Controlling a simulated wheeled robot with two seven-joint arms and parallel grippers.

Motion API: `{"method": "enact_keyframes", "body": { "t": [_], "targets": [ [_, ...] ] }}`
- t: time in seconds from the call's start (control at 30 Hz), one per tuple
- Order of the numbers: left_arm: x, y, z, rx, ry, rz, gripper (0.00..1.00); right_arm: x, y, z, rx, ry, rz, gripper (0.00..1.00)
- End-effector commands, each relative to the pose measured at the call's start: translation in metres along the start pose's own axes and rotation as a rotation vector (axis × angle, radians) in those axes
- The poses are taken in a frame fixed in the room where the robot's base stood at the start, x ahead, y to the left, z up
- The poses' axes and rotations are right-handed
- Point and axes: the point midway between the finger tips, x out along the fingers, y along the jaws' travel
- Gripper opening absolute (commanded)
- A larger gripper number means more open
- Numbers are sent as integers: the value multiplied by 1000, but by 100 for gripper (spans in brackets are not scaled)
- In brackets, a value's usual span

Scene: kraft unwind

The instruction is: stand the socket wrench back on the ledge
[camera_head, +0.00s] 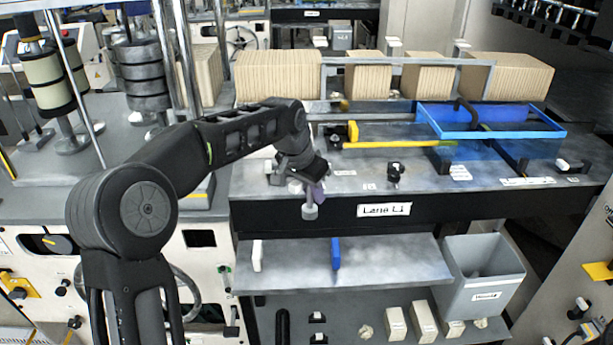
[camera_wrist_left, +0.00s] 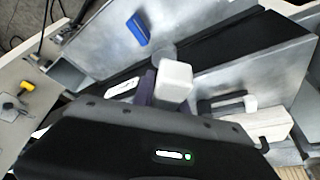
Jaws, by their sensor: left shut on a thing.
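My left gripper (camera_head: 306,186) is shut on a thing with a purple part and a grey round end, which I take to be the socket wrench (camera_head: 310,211). The round end hangs down in front of the bench's front edge, above the grey ledge (camera_head: 392,268), apart from it. In the left wrist view the wrench (camera_wrist_left: 163,53) shows its grey end and a bit of purple beside a pale block; the gripper body hides the rest. The ledge (camera_wrist_left: 95,50) is beyond it. My right gripper is not in view.
A white item (camera_head: 257,255) and a blue item (camera_head: 336,253) stand on the ledge, with bare room to their right. A grey bin (camera_head: 482,275) is at the ledge's right end. The bench edge with the label "Lane L1" (camera_head: 384,210) is above it. A blue tray (camera_head: 545,128) is at the back right.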

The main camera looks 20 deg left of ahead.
Motion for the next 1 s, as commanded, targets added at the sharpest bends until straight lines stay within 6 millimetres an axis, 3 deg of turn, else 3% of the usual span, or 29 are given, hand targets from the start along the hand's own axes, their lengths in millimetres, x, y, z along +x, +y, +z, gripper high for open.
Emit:
{"method": "enact_keyframes", "body": {
  "t": [0.2, 0.4, 1.0],
  "targets": [
    [34, 41, 33, -157, 3, -66, 0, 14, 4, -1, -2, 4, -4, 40],
    [54, 71, 60, -267, 14, -107, 0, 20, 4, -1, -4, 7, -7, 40],
    [56, 77, 64, -293, 17, -113, 0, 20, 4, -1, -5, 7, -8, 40]
  ]
}}
